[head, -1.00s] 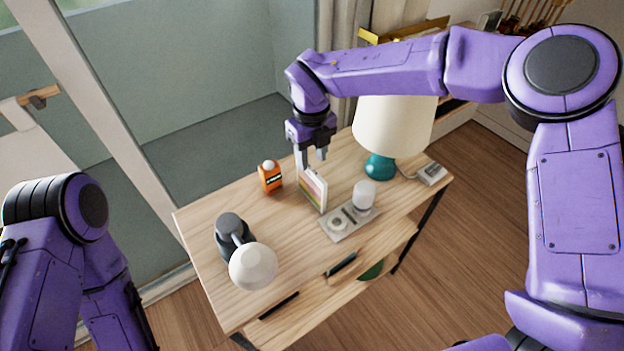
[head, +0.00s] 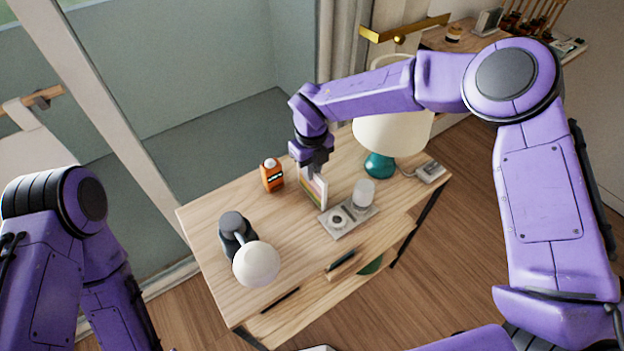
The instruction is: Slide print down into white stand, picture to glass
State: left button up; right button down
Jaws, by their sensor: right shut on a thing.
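The white stand (head: 322,198) stands upright near the middle of the wooden table, seen at an angle. The print (head: 312,188), with coloured bands, shows at the stand. I cannot tell how far down in it the print sits or which way its picture faces relative to the glass. My right gripper (head: 316,171) comes from above and is shut on the print's top edge, right at the top of the stand. The fingertips and the print's upper edge are partly hidden. My left arm shows at the left, but its gripper is out of view.
An orange bottle (head: 272,176) stands left of the stand. A grey tray (head: 336,225) with a white cup (head: 363,193) is close in front. A teal-based lamp (head: 379,166) is to the right, and a dark lamp with a white globe (head: 256,264) is at the front left.

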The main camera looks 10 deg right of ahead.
jog(key=shift+r+b, duration=0.45)
jog(key=shift+r, duration=0.1)
jog(key=s+a+r+b, duration=0.2)
jog(key=s+r+b, duration=0.3)
jog(key=s+r, duration=0.7)
jog(key=shift+s+a, duration=0.35)
jog(key=shift+s, duration=0.55)
